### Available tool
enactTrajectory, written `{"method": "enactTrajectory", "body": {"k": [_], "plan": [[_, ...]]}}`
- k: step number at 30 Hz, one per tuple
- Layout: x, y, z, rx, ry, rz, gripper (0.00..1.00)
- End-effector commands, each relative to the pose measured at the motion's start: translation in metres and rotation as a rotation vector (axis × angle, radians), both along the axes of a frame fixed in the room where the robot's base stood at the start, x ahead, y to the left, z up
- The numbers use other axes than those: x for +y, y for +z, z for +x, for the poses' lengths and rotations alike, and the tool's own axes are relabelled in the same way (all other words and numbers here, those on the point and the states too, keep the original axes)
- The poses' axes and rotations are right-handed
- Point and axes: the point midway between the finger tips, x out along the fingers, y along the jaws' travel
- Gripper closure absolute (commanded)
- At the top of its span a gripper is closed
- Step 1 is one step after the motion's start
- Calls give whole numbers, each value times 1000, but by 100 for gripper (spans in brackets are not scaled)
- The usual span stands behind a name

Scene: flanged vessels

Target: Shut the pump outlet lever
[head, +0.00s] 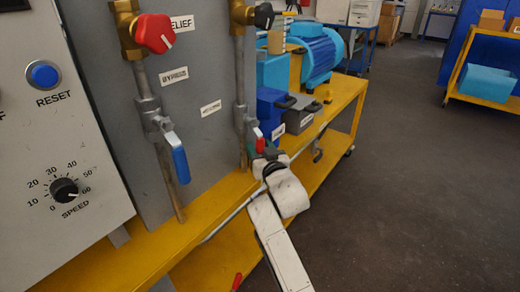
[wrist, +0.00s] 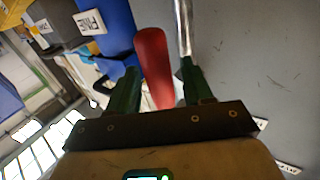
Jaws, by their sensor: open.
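A red-handled lever (head: 260,143) sits low on the right-hand pipe of the grey panel; the label (head: 210,108) beside that pipe is too small to read, so I cannot confirm it is the pump outlet lever. My gripper (head: 266,157) is at this red handle, and my white wrist hides part of it. In the wrist view, the red handle (wrist: 152,60) lies between the two green fingers of my gripper (wrist: 159,78). The fingers are open, with a gap at least on the left side. The metal pipe (wrist: 184,28) shows by the right finger.
A blue lever (head: 180,163) hangs on the left pipe, below a red relief knob (head: 155,34). A black knob (head: 264,15) tops the right pipe. A blue motor (head: 318,55) and blue and grey boxes stand on the yellow bench (head: 345,92).

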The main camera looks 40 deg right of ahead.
Motion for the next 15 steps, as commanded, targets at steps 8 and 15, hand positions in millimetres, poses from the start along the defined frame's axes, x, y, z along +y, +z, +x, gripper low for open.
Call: {"method": "enactTrajectory", "body": {"k": [8,15], "plan": [[0,0,0,0,1,0,55],[0,0,0,0,1,0,78]]}}
